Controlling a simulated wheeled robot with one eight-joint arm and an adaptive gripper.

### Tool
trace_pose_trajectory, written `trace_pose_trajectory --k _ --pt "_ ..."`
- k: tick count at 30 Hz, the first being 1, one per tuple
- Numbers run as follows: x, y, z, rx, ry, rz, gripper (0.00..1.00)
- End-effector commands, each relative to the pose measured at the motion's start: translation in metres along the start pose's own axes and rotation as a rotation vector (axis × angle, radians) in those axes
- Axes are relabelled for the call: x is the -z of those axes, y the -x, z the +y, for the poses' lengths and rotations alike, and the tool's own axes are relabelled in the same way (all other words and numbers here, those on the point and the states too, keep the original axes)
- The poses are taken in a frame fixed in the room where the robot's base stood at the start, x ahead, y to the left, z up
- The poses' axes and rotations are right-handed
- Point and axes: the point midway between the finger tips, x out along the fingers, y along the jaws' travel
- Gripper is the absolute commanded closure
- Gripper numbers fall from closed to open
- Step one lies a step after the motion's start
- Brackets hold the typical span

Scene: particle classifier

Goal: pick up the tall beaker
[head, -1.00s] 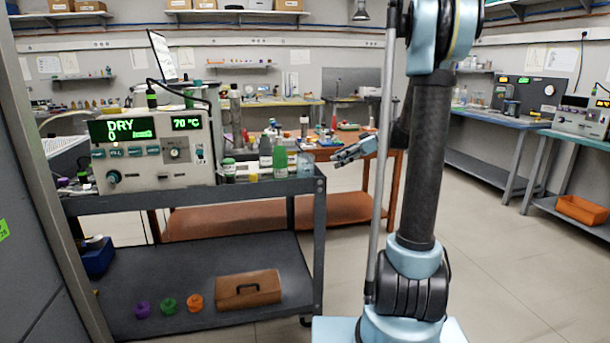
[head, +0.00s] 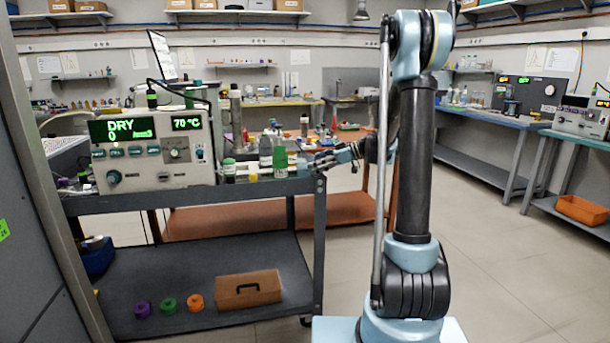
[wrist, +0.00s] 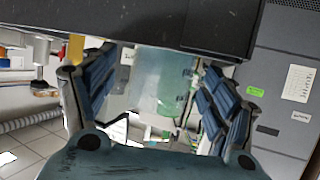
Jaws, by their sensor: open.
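The tall beaker (wrist: 160,82) shows in the wrist view as a clear, faintly greenish vessel with small green marks. It appears between the two fingers of my gripper (wrist: 158,66), with space on both sides. In the head view my gripper (head: 322,163) is open at the right end of the cart's top, beside a faint clear glass shape (head: 303,166) that seems to be the beaker. I cannot tell how deep the beaker sits between the fingers.
The grey cart (head: 250,192) carries a dryer unit (head: 150,150) reading DRY and 70 °C. A green bottle (head: 280,158) and a green-capped jar (head: 229,172) stand close left of my gripper. A brown table (head: 345,208) stands behind. Floor to the right is open.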

Motion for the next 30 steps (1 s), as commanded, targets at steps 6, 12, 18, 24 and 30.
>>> trace_pose_trajectory --k 6,12,18,24,30 --pt "0.0 -0.018 -0.001 0.0 0.0 0.0 0.21" --pt "0.0 -0.028 -0.002 0.001 0.0 0.0 0.21" --pt "0.0 -0.055 -0.005 0.003 0.001 0.0 0.21" --pt "0.0 -0.07 -0.005 0.001 0.0 -0.001 0.21" --pt "0.0 -0.07 -0.004 0.0 -0.001 -0.001 0.28"
